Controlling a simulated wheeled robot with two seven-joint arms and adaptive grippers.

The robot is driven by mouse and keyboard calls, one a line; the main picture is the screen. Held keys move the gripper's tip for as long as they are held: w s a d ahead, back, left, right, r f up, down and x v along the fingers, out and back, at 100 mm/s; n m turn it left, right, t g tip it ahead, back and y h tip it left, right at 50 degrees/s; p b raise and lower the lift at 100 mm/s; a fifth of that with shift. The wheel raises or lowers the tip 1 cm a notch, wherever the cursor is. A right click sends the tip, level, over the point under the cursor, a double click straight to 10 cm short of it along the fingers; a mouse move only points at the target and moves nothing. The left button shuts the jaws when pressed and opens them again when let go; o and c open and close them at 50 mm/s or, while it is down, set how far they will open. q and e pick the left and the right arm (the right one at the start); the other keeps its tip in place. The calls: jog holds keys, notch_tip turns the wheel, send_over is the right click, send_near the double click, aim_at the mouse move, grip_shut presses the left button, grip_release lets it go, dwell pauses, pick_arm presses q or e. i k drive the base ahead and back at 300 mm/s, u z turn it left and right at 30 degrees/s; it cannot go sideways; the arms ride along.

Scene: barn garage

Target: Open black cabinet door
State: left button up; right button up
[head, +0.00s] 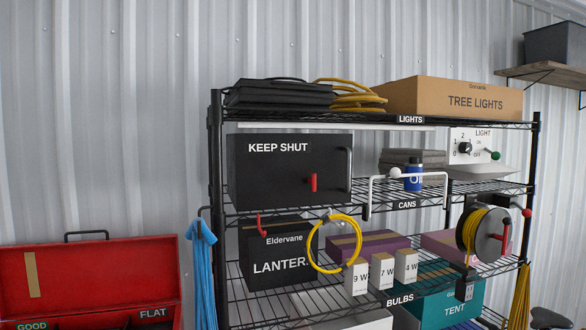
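The black cabinet (275,180) is a box on the upper-middle shelf of a black wire rack, with "KEEP SHUT" in white on its front. Its door looks shut. A dark vertical bar handle (349,172) stands at the front's right edge. A red upright lever (313,182) sits on the front, left of that handle. Neither of my grippers shows in the head view.
Right of the cabinet are a white bar (370,196), a blue can (414,178) and a light switch panel (475,146). The black lantern box (272,265) and yellow coiled cord (313,255) are below. Black cases (275,95) lie above. A red toolbox (90,275) stands lower left.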

aim_at(273, 170)
jog(key=z, duration=0.45)
jog(key=k, duration=0.15)
jog(key=u, duration=0.95)
jog(key=i, duration=0.6)
jog(key=z, duration=0.5)
